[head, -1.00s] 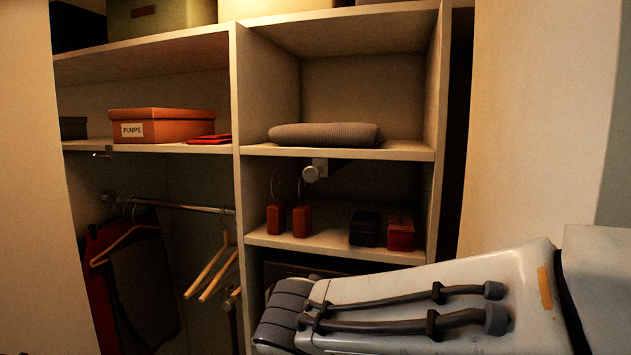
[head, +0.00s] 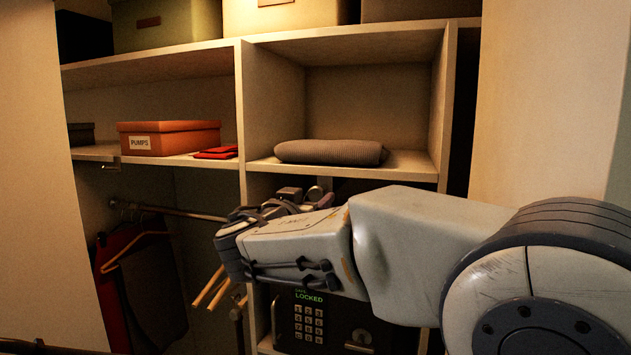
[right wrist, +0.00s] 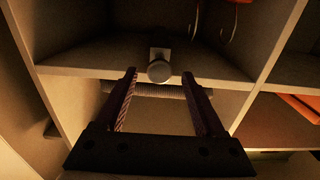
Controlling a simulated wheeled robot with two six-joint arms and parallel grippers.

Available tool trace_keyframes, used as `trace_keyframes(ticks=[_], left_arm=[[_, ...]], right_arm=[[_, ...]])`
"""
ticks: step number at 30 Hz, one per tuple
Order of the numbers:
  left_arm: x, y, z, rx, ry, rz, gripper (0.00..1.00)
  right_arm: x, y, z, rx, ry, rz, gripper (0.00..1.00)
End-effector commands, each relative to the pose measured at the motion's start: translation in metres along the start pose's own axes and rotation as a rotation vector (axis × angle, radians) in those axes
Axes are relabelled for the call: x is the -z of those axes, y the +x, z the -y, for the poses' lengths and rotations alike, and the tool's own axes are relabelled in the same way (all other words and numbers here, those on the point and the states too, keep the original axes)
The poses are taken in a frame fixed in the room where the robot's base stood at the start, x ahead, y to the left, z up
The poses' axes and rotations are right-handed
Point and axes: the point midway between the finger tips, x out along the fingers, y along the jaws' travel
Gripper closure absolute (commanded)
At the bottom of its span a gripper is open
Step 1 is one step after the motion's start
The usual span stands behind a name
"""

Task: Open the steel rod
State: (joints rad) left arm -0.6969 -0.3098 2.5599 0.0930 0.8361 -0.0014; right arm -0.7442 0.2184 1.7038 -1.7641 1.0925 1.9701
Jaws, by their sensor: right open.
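The steel rod shows as a short round-ended metal knob (head: 316,190) under the shelf that holds the grey folded cloth. It shows end-on in the right wrist view (right wrist: 159,71), with a small square mount behind it. My right gripper (head: 300,198) is raised in front of the shelf at the knob; its hand partly hides the knob. In the right wrist view its two fingers (right wrist: 159,76) are apart, with the knob between their tips in the picture. I see no contact, and the depth gap is unclear. My left gripper is not in view.
A grey folded cloth (head: 332,152) lies on the shelf above. A keypad safe (head: 310,318) stands below my arm. A hanging rail (head: 175,211) with hangers and clothes, and an orange box (head: 170,138), are at left. An upright divider (head: 241,120) stands left of the knob.

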Motion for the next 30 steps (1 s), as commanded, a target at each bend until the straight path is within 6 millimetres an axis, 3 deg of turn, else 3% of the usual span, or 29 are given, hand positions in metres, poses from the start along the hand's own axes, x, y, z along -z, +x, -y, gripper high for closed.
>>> trace_keyframes(ticks=[1, 6, 17, 18, 23, 24, 30], left_arm=[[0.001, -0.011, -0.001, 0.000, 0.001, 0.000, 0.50], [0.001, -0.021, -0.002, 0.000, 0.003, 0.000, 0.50], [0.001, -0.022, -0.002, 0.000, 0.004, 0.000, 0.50], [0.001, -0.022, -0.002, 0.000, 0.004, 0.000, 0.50], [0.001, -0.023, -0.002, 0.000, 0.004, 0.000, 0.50], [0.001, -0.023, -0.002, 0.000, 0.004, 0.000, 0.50], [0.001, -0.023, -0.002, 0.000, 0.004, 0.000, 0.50]], right_arm=[[0.004, 0.009, -0.001, -0.004, -0.002, 0.003, 0.29], [0.002, 0.028, -0.001, -0.003, -0.001, 0.002, 0.29], [-0.001, 0.034, 0.000, 0.000, 0.000, 0.002, 0.29], [-0.001, 0.034, 0.000, 0.000, 0.000, 0.002, 0.33], [-0.001, 0.034, 0.000, 0.000, 0.000, 0.001, 0.94], [-0.001, 0.034, 0.000, 0.000, 0.000, 0.002, 1.00], [-0.001, 0.034, 0.000, 0.000, 0.000, 0.001, 1.00]])
